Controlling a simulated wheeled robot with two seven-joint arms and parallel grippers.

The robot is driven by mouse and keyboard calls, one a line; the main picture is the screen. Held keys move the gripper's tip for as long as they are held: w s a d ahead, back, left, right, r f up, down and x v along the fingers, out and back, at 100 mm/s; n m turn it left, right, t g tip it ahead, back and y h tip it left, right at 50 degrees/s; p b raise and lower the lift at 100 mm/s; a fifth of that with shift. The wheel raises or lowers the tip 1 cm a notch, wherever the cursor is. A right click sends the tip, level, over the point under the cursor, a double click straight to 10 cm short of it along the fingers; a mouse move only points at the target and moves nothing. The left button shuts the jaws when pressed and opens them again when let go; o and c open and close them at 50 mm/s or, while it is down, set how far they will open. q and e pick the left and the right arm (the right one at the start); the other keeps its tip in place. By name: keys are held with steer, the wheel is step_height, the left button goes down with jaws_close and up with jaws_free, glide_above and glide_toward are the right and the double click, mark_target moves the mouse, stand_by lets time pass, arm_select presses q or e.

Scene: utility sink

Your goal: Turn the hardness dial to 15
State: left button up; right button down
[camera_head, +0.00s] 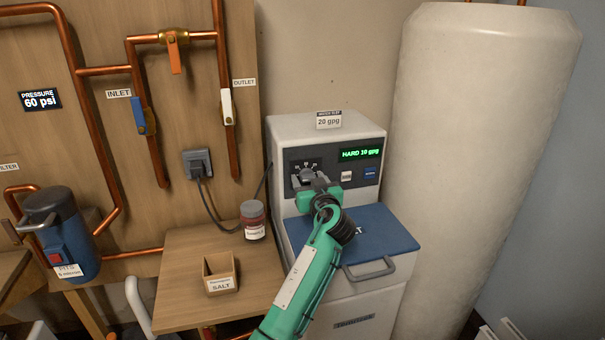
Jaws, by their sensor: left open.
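The hardness dial (307,174) is on the dark control panel of the white softener unit (285,128), left of the green display (360,154), which reads "HARD 10 gpg". My left gripper (309,183) is at the dial, with its open fingers on either side of the knob's lower part. I cannot tell whether the fingers touch it. The green arm comes up from the bottom and hides part of the unit's front. A label on top (328,119) reads "20 gpg". My right gripper is not in view.
Two buttons (346,176) sit below the display. A blue lid with a handle (375,238) lies below the panel. A wooden shelf (180,290) at left holds a jar (253,220) and a salt box (220,273). A tall white tank (480,150) stands close at right.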

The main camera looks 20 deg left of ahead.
arm_select(q)
steer(key=shift+w, duration=0.2)
steer(key=shift+c, duration=0.8)
steer(key=c, duration=0.8)
